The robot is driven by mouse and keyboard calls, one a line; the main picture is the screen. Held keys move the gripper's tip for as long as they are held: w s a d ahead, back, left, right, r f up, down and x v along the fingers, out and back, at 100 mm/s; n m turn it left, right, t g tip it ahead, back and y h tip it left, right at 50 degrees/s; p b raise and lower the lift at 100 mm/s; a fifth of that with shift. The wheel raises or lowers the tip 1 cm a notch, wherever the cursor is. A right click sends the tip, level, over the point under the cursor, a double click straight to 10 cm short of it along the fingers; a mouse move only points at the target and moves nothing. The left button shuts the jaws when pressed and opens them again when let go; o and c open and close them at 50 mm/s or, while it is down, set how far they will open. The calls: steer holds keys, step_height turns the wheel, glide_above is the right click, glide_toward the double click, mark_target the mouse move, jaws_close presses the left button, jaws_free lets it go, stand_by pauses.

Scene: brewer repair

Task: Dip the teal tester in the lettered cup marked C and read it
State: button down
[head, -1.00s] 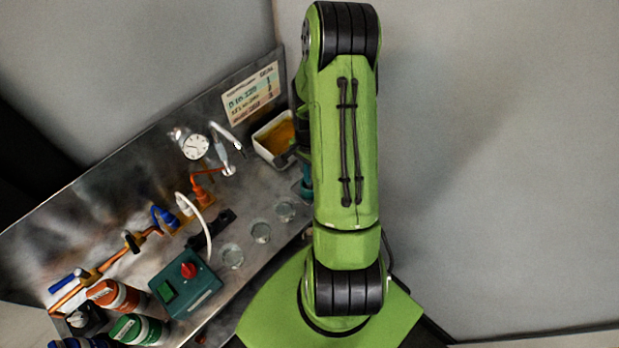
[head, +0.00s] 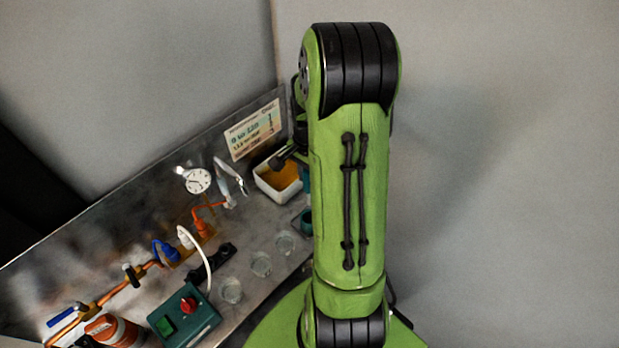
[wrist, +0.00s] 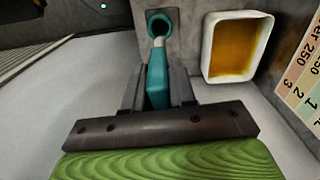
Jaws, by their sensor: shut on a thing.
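My gripper (wrist: 157,88) is shut on the teal tester (wrist: 156,72) in the wrist view. The tester's pale tip points at the round opening of a teal holder (wrist: 161,14) and appears to be above it. In the head view my arm hides most of the gripper; a bit of teal, likely the tester (head: 305,180), shows at the arm's edge above the holder (head: 305,220). Three clear cups stand in a row on the bench: a near one (head: 231,290), a middle one (head: 261,264) and a far one (head: 285,243). Their letters cannot be read.
A white tray of amber liquid (wrist: 236,47) stands beside the holder. A lettered sign (head: 254,130) is on the back panel. A green box with a red knob (head: 184,314), a gauge (head: 197,180), a white curved tube (head: 206,262) and copper piping (head: 118,291) crowd the bench left of the cups.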

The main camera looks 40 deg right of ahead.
steer(key=shift+r+p, duration=1.45)
steer(key=shift+r, duration=1.1)
steer(key=shift+f, duration=0.1)
